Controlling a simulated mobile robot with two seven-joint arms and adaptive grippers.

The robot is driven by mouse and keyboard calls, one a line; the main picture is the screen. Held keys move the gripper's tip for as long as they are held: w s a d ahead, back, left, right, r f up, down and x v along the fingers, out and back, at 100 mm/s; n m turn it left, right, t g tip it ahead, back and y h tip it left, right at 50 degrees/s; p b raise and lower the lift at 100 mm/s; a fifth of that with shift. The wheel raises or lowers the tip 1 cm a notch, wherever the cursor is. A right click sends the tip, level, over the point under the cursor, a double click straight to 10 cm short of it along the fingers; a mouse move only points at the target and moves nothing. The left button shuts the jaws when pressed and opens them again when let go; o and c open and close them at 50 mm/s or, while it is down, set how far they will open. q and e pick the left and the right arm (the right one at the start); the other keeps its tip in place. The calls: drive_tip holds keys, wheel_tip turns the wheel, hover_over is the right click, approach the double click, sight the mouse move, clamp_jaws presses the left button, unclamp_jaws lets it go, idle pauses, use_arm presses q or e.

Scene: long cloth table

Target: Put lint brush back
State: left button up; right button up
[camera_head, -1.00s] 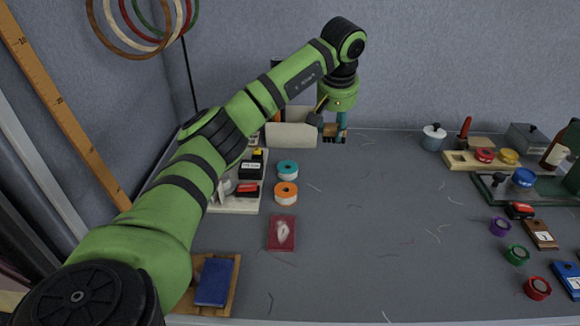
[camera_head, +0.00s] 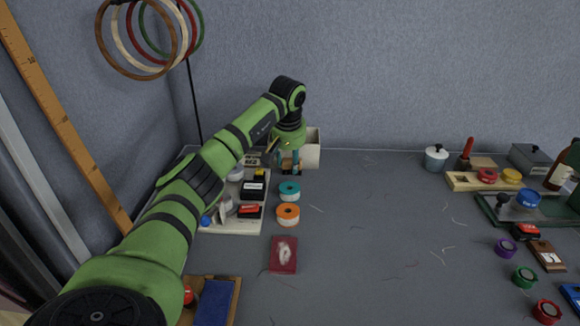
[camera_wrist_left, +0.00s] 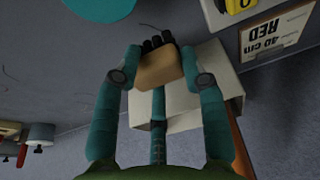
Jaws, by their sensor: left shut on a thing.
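My left gripper (camera_head: 291,168) is at the back left of the table, in front of a cream open box (camera_head: 311,150). In the left wrist view its fingers (camera_wrist_left: 160,74) are shut on a tan block with dark tips at one end (camera_wrist_left: 157,68), which looks like the lint brush. The cream box (camera_wrist_left: 200,115) shows behind and below the held block there; the block looks apart from it, but I cannot tell the gap. In the head view the gripper mostly hides the held piece. My right gripper is not in view.
Turquoise (camera_head: 289,191) and orange (camera_head: 288,215) spools stand beside a pale tray (camera_head: 233,226) of small items. A red pad with white fluff (camera_head: 283,254) lies in front. Loose threads lie on the clear grey middle. A pot (camera_head: 436,158) and several items stand right.

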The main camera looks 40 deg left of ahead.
use_arm(q)
drive_tip(key=shift+f, duration=1.15)
drive_tip(key=o, duration=1)
drive_tip(key=shift+f, duration=0.1)
drive_tip(key=shift+o, duration=0.7)
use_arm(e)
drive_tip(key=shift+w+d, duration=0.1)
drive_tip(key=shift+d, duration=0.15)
use_arm(q)
drive_tip(key=shift+r, duration=0.2)
drive_tip(key=v, duration=1.2)
drive_tip(key=shift+p, duration=0.35)
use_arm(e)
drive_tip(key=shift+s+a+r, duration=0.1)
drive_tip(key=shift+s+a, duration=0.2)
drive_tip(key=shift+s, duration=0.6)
